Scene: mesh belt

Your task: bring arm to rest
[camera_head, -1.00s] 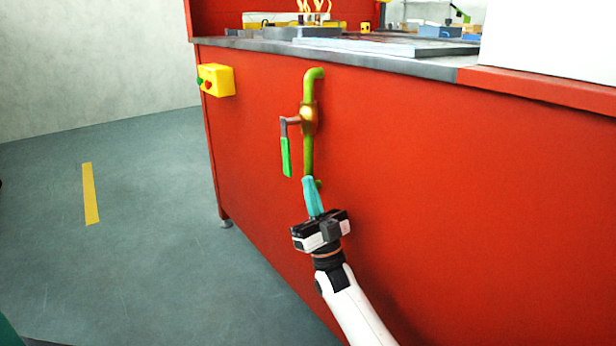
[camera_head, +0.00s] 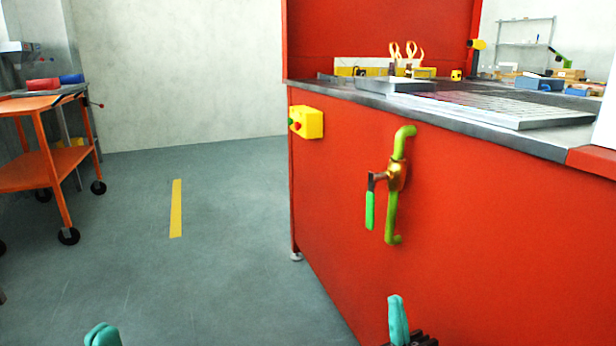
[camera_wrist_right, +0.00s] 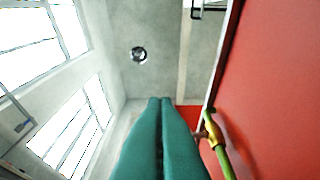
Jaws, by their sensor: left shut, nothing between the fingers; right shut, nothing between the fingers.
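My left gripper (camera_head: 102,335) shows only its teal fingertips at the bottom left edge of the head view, over the floor. My right gripper (camera_head: 398,320) is at the bottom of the head view, in front of the red cabinet and below the green pipe. Its teal fingers (camera_wrist_right: 160,140) are together and empty in the right wrist view. The green pipe (camera_head: 391,215) with a brass valve (camera_head: 396,175) is on the cabinet front, apart from the gripper. The valve's green-gripped handle (camera_head: 369,210) hangs straight down.
The red cabinet (camera_head: 480,220) fills the right side, with a yellow button box (camera_head: 307,122) at its left corner. A metal mesh belt (camera_head: 500,103) lies on top. An orange cart (camera_head: 40,160) stands at the far left. The grey floor (camera_head: 230,220) between is clear.

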